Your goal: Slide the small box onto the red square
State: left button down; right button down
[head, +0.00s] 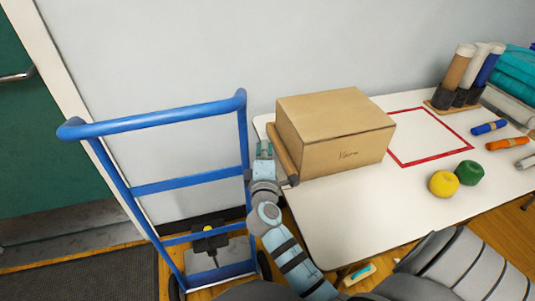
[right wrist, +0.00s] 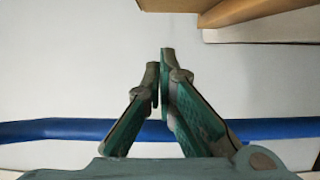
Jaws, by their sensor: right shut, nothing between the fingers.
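A brown cardboard box (head: 335,132) with handwriting on its front stands upright on the white table, near its left end. The red square (head: 438,157) is an outline on the table just right of the box. The box's right side is close to the outline's left edge, and its bulk is outside. My right gripper (head: 263,146) is at the left of the box, by the table's left edge. Its fingers (right wrist: 160,65) are shut and empty in the right wrist view. Part of the box (right wrist: 255,12) shows there at the upper right. My left gripper is not in view.
A brown bar (head: 281,153) lies between my right gripper and the box. A blue hand truck (head: 150,123) stands left of the table (head: 345,225). Yellow (head: 443,184) and green (head: 469,173) balls lie below the square.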

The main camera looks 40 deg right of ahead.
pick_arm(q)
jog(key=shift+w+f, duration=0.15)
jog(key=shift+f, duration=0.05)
pick_arm(e)
jog(key=w+d, duration=0.3)
jog(key=d, duration=0.4)
